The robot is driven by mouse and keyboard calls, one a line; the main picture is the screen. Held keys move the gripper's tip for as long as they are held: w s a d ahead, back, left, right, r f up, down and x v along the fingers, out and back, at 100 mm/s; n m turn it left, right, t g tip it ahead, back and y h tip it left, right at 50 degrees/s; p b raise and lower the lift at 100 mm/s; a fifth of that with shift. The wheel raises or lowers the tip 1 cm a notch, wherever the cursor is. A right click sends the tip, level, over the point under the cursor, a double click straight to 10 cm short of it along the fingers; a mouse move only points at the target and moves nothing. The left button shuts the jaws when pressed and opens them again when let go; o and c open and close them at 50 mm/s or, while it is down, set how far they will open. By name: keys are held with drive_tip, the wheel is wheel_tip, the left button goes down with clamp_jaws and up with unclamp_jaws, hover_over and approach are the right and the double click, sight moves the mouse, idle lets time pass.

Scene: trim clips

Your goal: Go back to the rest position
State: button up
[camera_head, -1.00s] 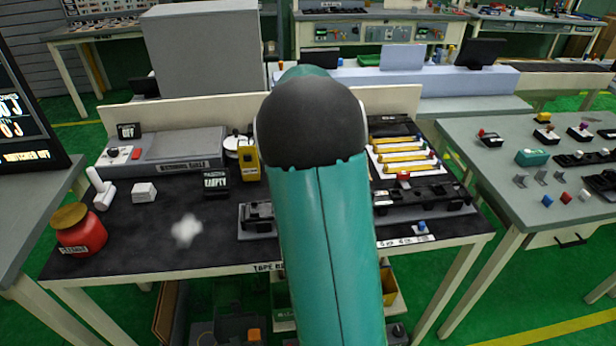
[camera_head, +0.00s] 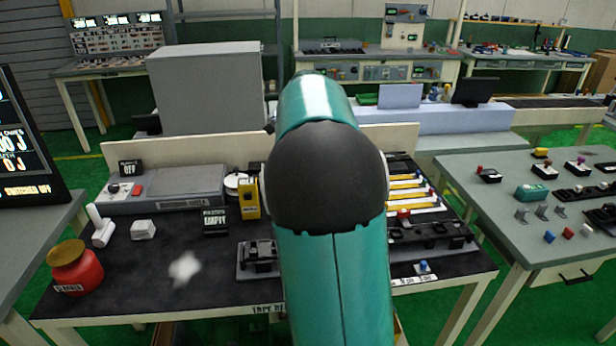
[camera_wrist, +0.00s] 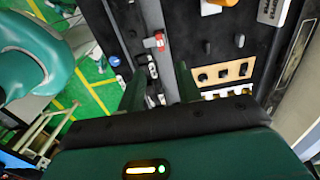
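My gripper (camera_wrist: 161,78) shows in the wrist view as two green fingers standing apart with nothing held between them. It is over a dark bench surface with small fittings. My teal arm with its dark joint fills the middle of the body camera view and hides my gripper there. It also hides the centre of the black-topped workbench (camera_head: 130,270).
A red jar (camera_head: 78,272), a white block (camera_head: 143,230) and a yellow device (camera_head: 248,197) stand on the bench. Yellow-striped strips (camera_head: 405,188) lie at its right. A grey side table (camera_head: 480,205) stands right, a dark display (camera_head: 25,150) left. Green floor lies between.

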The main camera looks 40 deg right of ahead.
idle(0.3)
drive_tip(key=s+a+r+n+t, duration=0.2)
drive_tip(key=s+a+n, duration=0.2)
drive_tip(key=a+n, duration=0.45)
drive_tip(key=s+a+r+n+t, duration=0.1)
drive_tip(key=s+a+n, duration=0.3)
drive_tip(key=a, duration=0.8)
drive_tip(key=s+a+f+n+t, duration=0.2)
drive_tip(key=s+a+f+n, duration=0.2)
drive_tip(key=s+a+n, duration=0.5)
drive_tip(key=a+n, duration=0.1)
drive_tip(key=n, duration=0.2)
drive_tip(key=shift+a+t, duration=0.3)
drive_tip(key=shift+a, duration=0.1)
drive_tip(key=shift+n, duration=0.25)
